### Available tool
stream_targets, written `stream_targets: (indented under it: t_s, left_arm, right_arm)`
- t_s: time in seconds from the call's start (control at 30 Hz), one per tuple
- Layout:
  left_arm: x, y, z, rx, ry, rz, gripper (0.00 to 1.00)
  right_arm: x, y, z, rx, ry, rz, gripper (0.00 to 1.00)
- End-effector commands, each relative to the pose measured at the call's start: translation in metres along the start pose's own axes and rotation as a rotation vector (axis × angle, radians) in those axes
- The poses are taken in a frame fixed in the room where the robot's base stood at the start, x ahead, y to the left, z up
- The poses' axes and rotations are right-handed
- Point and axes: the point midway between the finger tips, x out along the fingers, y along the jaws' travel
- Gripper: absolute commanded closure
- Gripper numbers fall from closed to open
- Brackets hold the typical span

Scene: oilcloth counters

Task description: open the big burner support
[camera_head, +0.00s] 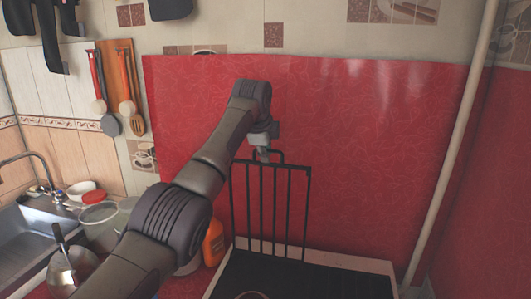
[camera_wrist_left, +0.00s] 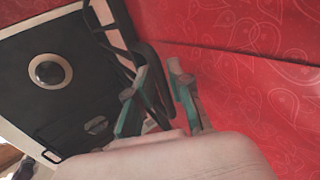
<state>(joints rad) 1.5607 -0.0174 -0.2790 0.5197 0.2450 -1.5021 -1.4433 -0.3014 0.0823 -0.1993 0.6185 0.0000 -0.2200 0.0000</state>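The big burner support (camera_head: 272,212), a black grate of upright bars, stands nearly upright in front of the red back wall, at the rear of the black stove top (camera_head: 290,280). My left gripper (camera_head: 264,152) is at its top edge. In the left wrist view a black bar of the support (camera_wrist_left: 118,42) runs to the gripper. The two teal fingers (camera_wrist_left: 158,85) are apart, with a dark bar between them and a gap beside the right finger. Whether the bar touches the left finger is unclear. My right gripper is not in view.
The red wall (camera_head: 370,160) is close behind the support. An orange bottle (camera_head: 213,242) stands left of the stove, and a sink (camera_head: 35,235) with dishes is at far left. A pale pipe (camera_head: 455,150) rises at right. A round burner (camera_wrist_left: 50,71) shows on the stove.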

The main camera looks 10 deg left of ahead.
Motion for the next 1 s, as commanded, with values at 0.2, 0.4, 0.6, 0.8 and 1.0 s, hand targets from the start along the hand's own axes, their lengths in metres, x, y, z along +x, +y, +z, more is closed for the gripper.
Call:
stream_targets:
  t_s: [0.2,0.4,0.6,0.8,1.0]
  left_arm:
    - [-0.017,-0.002,0.000,0.000,0.000,-0.006,0.80]
    - [-0.059,-0.002,0.001,0.001,-0.001,-0.007,0.80]
    - [-0.097,-0.002,0.000,0.000,0.001,-0.003,0.80]
    - [-0.116,-0.001,0.000,0.000,0.000,0.001,0.80]
    - [-0.119,-0.001,0.000,0.000,0.000,0.002,0.80]
  right_arm:
    - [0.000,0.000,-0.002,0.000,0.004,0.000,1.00]
    - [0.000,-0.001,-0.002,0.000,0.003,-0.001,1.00]
    - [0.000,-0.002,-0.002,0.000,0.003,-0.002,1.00]
    - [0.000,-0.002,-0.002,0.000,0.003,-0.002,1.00]
    - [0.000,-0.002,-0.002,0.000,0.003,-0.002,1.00]
